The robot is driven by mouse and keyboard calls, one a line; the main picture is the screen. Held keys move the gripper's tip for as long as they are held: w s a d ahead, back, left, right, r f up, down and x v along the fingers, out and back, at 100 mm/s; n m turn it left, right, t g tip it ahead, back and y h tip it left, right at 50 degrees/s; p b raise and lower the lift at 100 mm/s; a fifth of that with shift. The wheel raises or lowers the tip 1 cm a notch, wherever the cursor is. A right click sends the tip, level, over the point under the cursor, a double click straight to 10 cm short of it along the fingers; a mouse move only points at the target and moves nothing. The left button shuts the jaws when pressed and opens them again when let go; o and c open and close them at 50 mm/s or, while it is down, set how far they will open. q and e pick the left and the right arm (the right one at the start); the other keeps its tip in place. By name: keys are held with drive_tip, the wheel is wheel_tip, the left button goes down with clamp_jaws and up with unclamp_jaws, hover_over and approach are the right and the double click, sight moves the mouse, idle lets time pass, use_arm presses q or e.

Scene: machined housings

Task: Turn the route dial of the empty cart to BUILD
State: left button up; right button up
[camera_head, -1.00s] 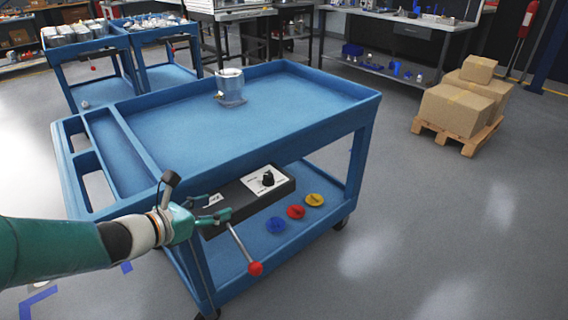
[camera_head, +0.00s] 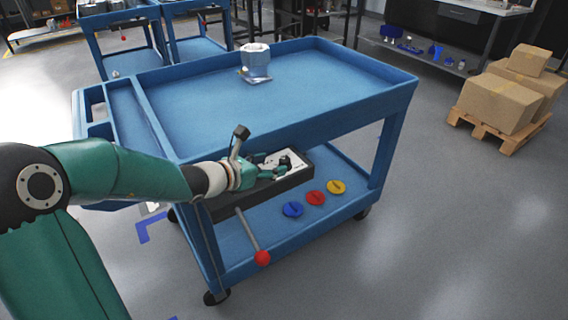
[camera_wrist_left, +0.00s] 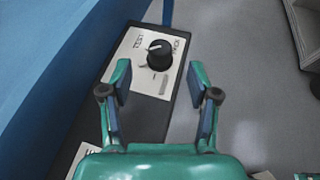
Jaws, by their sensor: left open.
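The near blue cart (camera_head: 150,93) has a dark control box (camera_head: 235,203) under its top tray, with a black route dial (camera_head: 284,163) on a white plate. In the left wrist view the dial (camera_wrist_left: 160,53) has a white mark pointing left toward a label that looks like TEST; the label on the right looks like PACK. I cannot read a BUILD label. My left gripper (camera_head: 280,172) is open just short of the dial; in the wrist view its fingertips (camera_wrist_left: 160,82) are on either side below the dial, apart from it. My right gripper is not in view.
A metal housing (camera_head: 256,62) stands on the near cart's top tray. A red-knobbed lever (camera_head: 262,257) hangs below the box. Blue (camera_head: 292,209), red (camera_head: 316,198) and yellow (camera_head: 336,187) discs lie on the lower shelf. Boxes (camera_head: 503,102) sit on a pallet at right.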

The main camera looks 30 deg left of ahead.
sight(284, 158)
use_arm(q)
drive_tip(key=x, duration=0.6)
drive_tip(key=shift+w+f+b, duration=0.1)
drive_tip(key=shift+w+b, duration=0.25)
clamp_jaws()
drive_tip(key=h+p, duration=0.1)
drive_tip(key=p, duration=0.2)
drive_tip(key=shift+r+m, duration=0.4)
drive_tip(key=shift+f+m+h+p, duration=0.3)
drive_tip(key=shift+h+p, duration=0.1)
drive_tip(key=shift+p, duration=0.2)
unclamp_jaws()
